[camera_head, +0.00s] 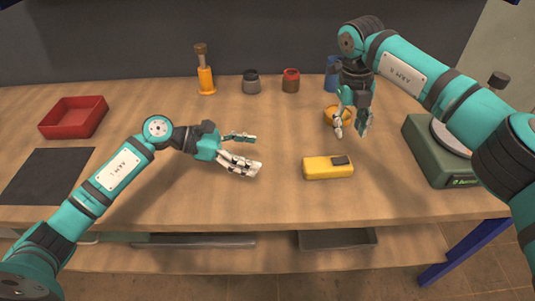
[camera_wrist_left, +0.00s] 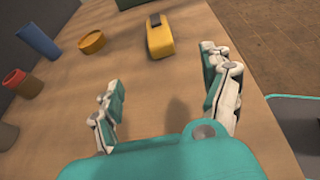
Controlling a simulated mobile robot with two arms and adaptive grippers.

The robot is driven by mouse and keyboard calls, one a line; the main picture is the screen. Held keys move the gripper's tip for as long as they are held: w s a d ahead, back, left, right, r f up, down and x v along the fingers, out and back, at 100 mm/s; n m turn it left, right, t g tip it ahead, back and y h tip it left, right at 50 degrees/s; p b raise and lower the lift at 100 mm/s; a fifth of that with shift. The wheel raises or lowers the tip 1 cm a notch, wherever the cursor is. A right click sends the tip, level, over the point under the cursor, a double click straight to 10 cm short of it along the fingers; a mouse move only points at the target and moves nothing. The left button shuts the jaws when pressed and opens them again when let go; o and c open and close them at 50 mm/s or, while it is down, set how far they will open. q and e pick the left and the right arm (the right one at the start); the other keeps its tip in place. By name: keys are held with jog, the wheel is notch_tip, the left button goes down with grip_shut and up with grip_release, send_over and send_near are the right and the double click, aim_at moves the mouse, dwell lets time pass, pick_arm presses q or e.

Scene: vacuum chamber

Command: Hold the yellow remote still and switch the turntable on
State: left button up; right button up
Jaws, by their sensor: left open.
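The yellow remote (camera_head: 322,170) lies flat on the table right of centre, with a dark button (camera_head: 341,160) on its top near the right end. It also shows at the top of the left wrist view (camera_wrist_left: 159,42). My left gripper (camera_head: 251,152) is open and empty, left of the remote and apart from it, fingers pointing right towards it. My right gripper (camera_head: 351,131) points down above the table behind the remote, its fingers apart with nothing visible between them. The green turntable (camera_head: 425,145) stands at the right; my right arm hides part of its pale platter (camera_head: 449,139).
A red tray (camera_head: 73,132) and a dark mat (camera_head: 48,175) lie at the left. An orange plunger-like object (camera_head: 206,79), a grey jar (camera_head: 251,82), a red jar (camera_head: 291,80) and a blue cylinder (camera_head: 331,73) stand behind. A yellow round container (camera_head: 329,116) sits behind my right gripper.

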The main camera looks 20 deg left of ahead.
aim_at(305, 165)
pick_arm(q)
jog(key=x, duration=1.7)
jog(key=shift+w+d, duration=0.1)
jog(key=shift+c, duration=0.4)
